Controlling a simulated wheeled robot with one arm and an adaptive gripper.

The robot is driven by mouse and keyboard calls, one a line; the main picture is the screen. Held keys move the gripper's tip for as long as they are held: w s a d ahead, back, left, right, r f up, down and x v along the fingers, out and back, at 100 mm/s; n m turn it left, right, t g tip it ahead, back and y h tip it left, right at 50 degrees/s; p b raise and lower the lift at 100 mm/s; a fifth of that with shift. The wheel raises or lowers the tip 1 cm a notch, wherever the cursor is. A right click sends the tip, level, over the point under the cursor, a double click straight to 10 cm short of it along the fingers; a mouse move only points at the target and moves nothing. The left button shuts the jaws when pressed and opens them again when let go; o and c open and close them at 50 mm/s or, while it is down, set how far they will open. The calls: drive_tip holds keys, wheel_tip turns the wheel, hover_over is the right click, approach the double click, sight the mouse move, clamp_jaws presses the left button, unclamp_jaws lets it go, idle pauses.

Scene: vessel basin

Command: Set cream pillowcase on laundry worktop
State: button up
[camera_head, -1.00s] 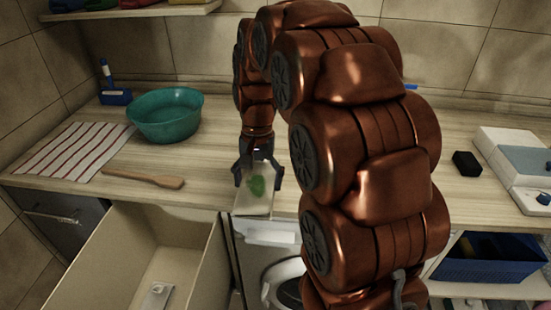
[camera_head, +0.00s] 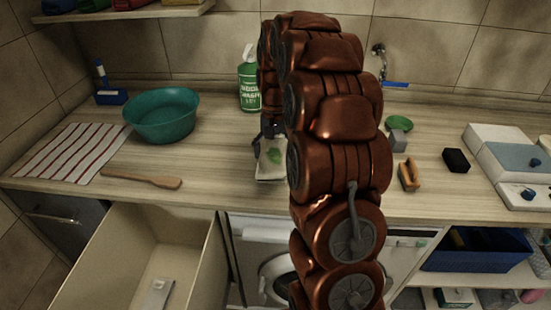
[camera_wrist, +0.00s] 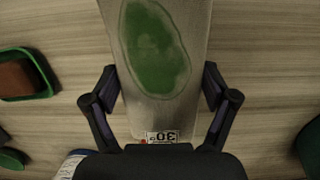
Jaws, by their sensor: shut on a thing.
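The cream pillowcase (camera_head: 268,173) is a pale folded cloth with a green patch and, in the wrist view (camera_wrist: 118,30), a printed label at its near end. My gripper (camera_wrist: 160,88) is shut on it, with one finger at each side. In the head view my gripper (camera_head: 265,146) is partly hidden by my arm, and the cloth is partly hidden too. The wooden laundry worktop (camera_head: 225,190) lies below the cloth. I cannot tell whether the cloth touches it.
A green bottle (camera_head: 249,85) stands behind. An open drawer (camera_head: 205,255) juts out in front.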

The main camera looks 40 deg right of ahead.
sight(276, 144)
drive_tip(key=shift+w+d, duration=0.25)
drive_tip(key=shift+d, duration=0.2)
drive_tip(key=shift+f+p, duration=0.9)
drive_tip(key=shift+f, duration=0.9)
drive_tip(key=shift+f, duration=0.15)
drive_tip(key=o, duration=1.2)
drive_tip(key=shift+c, duration=0.2)
drive_tip(key=shift+w+d+r+b, duration=0.2)
drive_tip(key=shift+r+b, duration=0.25)
drive_tip(key=shift+r, duration=1.6)
drive_tip(key=shift+w+d+r+b, duration=0.2)
drive_tip(key=shift+r+b, duration=0.3)
drive_tip(key=shift+r, duration=1.5)
drive_tip(key=shift+w+d+r+b, duration=0.1)
drive_tip(key=shift+w+r+b, duration=0.25)
drive_tip(key=shift+r, duration=1.7)
drive_tip(key=shift+s, duration=0.15)
